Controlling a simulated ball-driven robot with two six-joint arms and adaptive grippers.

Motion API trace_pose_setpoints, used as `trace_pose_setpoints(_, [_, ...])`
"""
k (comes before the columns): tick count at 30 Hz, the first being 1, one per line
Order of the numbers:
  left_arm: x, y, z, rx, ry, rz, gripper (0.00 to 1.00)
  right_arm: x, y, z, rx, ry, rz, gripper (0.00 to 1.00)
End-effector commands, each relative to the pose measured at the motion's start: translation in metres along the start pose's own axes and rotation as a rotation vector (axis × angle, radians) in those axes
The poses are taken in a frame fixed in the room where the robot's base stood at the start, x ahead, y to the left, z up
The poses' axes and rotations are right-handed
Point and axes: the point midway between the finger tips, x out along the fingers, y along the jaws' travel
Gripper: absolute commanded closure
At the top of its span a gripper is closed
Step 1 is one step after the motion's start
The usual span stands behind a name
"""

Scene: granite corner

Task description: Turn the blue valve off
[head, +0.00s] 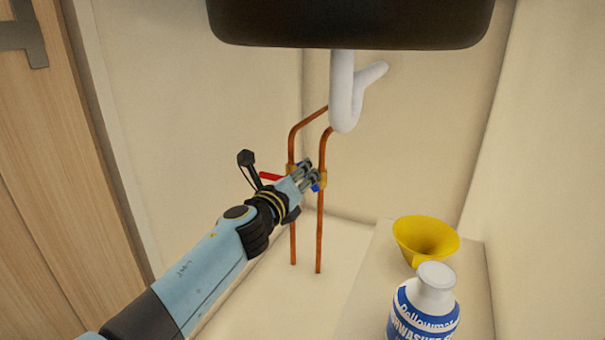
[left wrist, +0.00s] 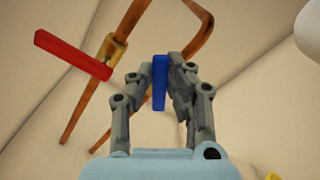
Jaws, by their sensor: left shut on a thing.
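The blue valve has a flat blue handle (left wrist: 159,84), which stands between the two grey fingers of my left gripper (left wrist: 161,72) in the left wrist view. The fingers are shut on it. In the head view, my left gripper (head: 309,172) reaches in from the lower left to the right-hand copper pipe (head: 320,230). Only a small piece of the blue handle (head: 316,187) shows there, beside a brass fitting (head: 323,178). The fingers hide the rest, and I cannot tell the handle's exact angle to its pipe. My right gripper is not in view.
A red handle (head: 271,177) sticks out to the left from the neighbouring copper pipe, close to my left gripper. A black basin (head: 350,22) and white drain pipe (head: 343,95) hang above. A yellow funnel (head: 412,243) and white-and-blue bottle (head: 434,295) stand on a ledge at right.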

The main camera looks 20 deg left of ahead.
Motion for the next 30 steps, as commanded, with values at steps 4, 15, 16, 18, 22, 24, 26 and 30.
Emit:
trace_pose_setpoints(4, [0.000,0.000,0.000,0.001,0.000,0.001,1.00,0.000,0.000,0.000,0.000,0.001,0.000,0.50])
trace_pose_setpoints(15, [0.000,0.014,-0.003,-0.322,0.001,0.002,1.00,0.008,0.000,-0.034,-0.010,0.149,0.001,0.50])
trace_pose_setpoints(16, [0.000,0.015,-0.003,-0.342,0.001,0.002,1.00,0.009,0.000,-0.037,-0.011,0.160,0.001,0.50])
trace_pose_setpoints(18, [0.000,0.015,-0.003,-0.366,0.000,0.001,1.00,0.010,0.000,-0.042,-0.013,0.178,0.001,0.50])
trace_pose_setpoints(22, [0.000,0.015,-0.003,-0.374,0.000,0.001,1.00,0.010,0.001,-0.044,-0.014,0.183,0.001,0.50])
trace_pose_setpoints(24, [0.000,0.015,-0.003,-0.373,0.000,0.001,1.00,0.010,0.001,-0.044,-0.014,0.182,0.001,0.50])
trace_pose_setpoints(26, [0.000,0.015,-0.003,-0.373,0.000,0.001,1.00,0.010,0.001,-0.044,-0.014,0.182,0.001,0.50])
trace_pose_setpoints(30, [0.000,0.015,-0.003,-0.372,0.000,0.001,0.71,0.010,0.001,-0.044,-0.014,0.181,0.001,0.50])
